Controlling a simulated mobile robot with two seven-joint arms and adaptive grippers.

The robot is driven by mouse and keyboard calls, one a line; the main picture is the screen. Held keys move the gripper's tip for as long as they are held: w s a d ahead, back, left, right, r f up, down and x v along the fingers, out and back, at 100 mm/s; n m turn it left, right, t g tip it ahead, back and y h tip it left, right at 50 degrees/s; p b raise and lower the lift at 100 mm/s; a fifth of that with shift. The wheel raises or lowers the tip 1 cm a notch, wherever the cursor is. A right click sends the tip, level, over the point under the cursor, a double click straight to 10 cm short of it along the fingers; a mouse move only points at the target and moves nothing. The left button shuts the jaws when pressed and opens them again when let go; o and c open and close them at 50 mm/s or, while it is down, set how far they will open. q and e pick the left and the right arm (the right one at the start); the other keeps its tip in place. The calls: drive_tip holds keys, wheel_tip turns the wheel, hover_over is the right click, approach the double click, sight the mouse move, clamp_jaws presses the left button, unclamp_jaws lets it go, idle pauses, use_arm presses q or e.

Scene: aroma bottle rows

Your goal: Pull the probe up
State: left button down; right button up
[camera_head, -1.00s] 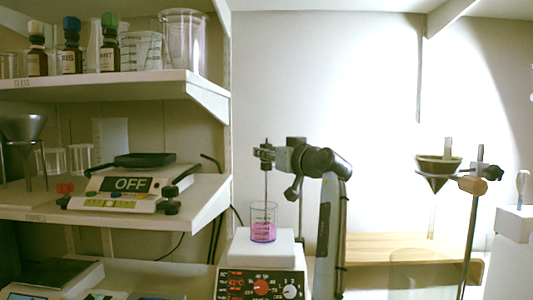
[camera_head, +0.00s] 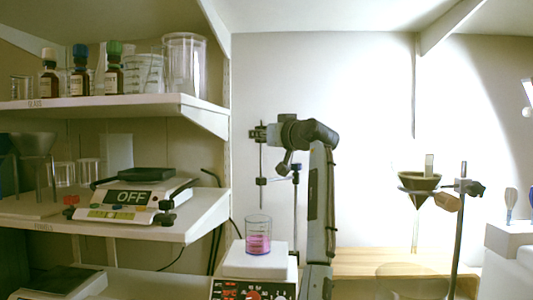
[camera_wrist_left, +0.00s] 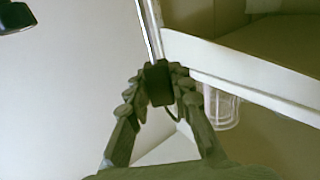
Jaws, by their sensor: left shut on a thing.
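The probe (camera_head: 261,157) is a thin metal rod hanging upright above the beaker (camera_head: 258,236) of pink liquid. Its lower end shows near the beaker's rim; I cannot tell exactly where it ends. My left gripper (camera_head: 258,132) is shut on the probe's upper part. In the left wrist view, the fingers of my left gripper (camera_wrist_left: 157,84) close on a dark block on the metal rod (camera_wrist_left: 151,30). A small dark piece (camera_head: 262,181) sits on the rod lower down, beside a stand with a boss. My right gripper is not in view.
The beaker stands on a white hot plate (camera_head: 255,262). A funnel (camera_head: 419,182) on a stand is at the right. The wall behind the probe is clear.

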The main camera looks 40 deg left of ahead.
use_arm(q)
drive_tip(key=shift+r, duration=0.45)
drive_tip(key=shift+a+r, duration=0.1)
drive_tip(key=shift+r, duration=0.1)
drive_tip(key=c, duration=1.3)
unclamp_jaws()
drive_tip(key=shift+c, duration=0.2)
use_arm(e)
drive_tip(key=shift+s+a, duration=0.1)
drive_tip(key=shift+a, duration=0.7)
use_arm(q)
drive_tip(key=v, duration=1.2)
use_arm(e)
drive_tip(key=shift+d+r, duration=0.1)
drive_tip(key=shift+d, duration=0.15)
use_arm(q)
drive_tip(key=shift+f, duration=0.2)
